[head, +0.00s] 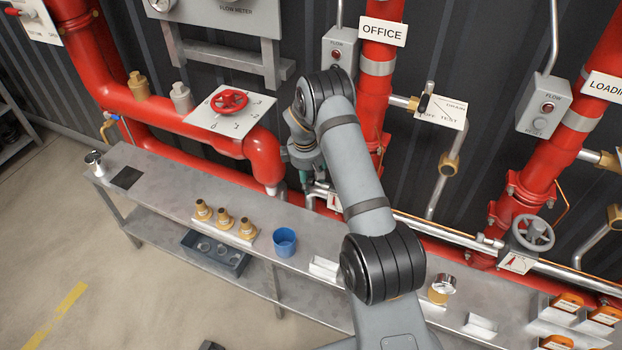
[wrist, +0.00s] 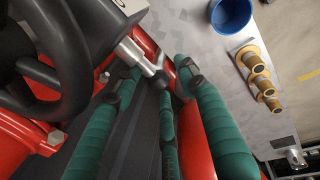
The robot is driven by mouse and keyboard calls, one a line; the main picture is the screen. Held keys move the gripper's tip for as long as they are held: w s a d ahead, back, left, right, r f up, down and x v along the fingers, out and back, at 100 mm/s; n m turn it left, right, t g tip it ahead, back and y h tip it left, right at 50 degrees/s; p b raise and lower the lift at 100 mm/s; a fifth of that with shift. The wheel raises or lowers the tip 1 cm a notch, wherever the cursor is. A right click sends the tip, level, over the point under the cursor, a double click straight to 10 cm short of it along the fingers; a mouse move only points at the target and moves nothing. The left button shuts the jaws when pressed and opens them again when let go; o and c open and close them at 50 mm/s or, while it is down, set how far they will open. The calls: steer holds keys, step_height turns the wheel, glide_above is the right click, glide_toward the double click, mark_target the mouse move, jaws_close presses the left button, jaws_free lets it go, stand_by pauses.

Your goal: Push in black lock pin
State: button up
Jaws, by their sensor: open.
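My gripper (head: 304,179) is in front of the red OFFICE riser, partly hidden by my arm in the head view. In the wrist view its green-padded fingers (wrist: 160,78) are open, with dark tips around the end of a silver stem (wrist: 133,52). The stem sticks out from a grey block (wrist: 95,25) beside a dark handwheel (wrist: 45,60). I cannot make out a black lock pin for sure; the fingers cover part of that area. I cannot tell whether any finger touches the stem.
The metal bench (head: 160,178) carries a blue cup (head: 285,242) and brass nozzles (head: 224,219). Red pipes (head: 262,160) stand close around my gripper. A red handwheel on a white plate (head: 230,101) is left of my arm. A dark tray (head: 214,253) is on the lower shelf.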

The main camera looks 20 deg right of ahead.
steer(key=shift+r, duration=0.35)
step_height(320, 180, up, 11)
steer(key=s+a, duration=0.1)
steer(key=shift+s+a, duration=0.3)
steer(key=shift+s, duration=0.05)
steer(key=f, duration=0.3)
steer(key=w+d+f, duration=0.1)
steer(key=f, duration=0.7)
steer(key=shift+w+d+f, duration=0.15)
steer(key=shift+w+d, duration=0.2)
steer(key=shift+w, duration=0.05)
steer(key=shift+w+a+f, duration=0.1)
steer(key=shift+w+f, duration=0.05)
steer(key=shift+w+a, duration=0.35)
